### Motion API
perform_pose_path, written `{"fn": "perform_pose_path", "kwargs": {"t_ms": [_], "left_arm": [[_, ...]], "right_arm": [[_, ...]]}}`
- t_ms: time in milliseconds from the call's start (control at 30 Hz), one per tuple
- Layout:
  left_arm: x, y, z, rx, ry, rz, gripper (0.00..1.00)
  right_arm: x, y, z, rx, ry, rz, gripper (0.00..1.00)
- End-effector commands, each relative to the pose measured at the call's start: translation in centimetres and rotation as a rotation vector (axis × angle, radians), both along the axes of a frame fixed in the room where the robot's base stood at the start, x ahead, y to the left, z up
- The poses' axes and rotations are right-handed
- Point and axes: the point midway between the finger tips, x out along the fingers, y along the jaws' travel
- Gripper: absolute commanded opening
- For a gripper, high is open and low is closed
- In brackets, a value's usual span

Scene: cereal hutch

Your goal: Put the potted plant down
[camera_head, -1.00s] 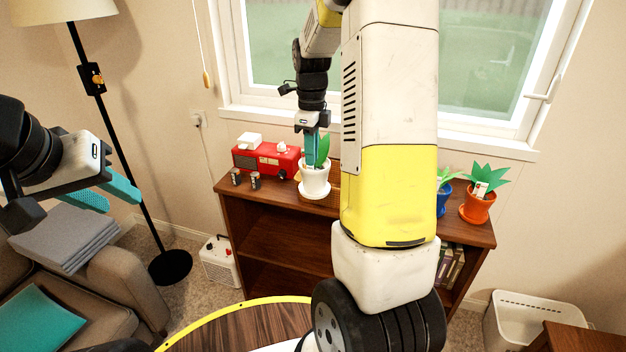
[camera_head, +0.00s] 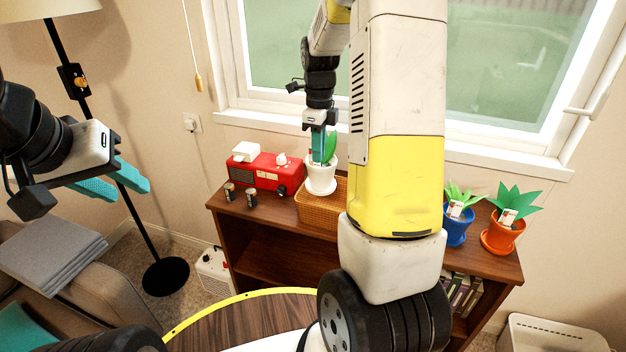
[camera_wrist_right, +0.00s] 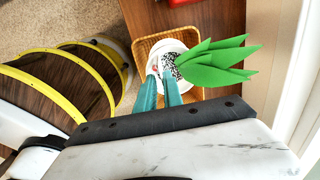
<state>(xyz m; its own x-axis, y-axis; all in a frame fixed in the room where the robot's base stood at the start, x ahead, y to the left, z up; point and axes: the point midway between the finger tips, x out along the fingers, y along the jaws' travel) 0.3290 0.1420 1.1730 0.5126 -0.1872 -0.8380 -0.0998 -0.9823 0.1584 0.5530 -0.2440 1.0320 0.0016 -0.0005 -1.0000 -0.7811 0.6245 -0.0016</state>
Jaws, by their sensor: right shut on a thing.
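A white pot (camera_head: 320,180) on a white saucer holds a green-leaved plant. My right gripper (camera_head: 319,158) is shut on this potted plant, from above at the pot's rim. The pot is upright in the head view, over a wicker basket (camera_head: 312,212) on the wooden shelf unit. In the right wrist view, the teal fingers (camera_wrist_right: 162,90) are at the pot (camera_wrist_right: 180,50), and the basket (camera_wrist_right: 147,45) shows around it. I cannot tell whether the saucer touches the basket. My left gripper (camera_head: 130,191) is open and empty at the left, away from the shelf.
A red radio (camera_head: 268,174) and two small shakers (camera_head: 251,197) stand left of the basket. A blue-potted plant (camera_head: 457,230) and an orange-potted plant (camera_head: 502,235) stand at the right. My right arm hides the middle of the shelf top. The window (camera_head: 510,80) is behind.

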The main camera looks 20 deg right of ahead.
Motion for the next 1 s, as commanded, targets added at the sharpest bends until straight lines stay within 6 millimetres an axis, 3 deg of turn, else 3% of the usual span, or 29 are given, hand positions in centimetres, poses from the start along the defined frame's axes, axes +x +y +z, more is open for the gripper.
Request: {"fn": "perform_pose_path", "kwargs": {"t_ms": [200,433,600,1000], "left_arm": [[0.0,0.0,0.0,0.0,0.0,0.0,0.36],[0.0,0.0,0.0,0.0,0.0,0.0,0.36],[0.0,0.0,0.0,0.0,0.0,0.0,0.36],[0.0,0.0,0.0,0.0,0.0,0.0,0.36]], "right_arm": [[-0.1,0.0,-4.0,0.0,0.004,-0.001,0.0],[0.0,0.0,-5.7,0.0,0.001,0.0,0.0],[-0.1,0.0,-8.1,0.001,0.003,0.0,0.0],[0.0,0.0,-8.9,0.001,0.001,0.001,0.0]]}}
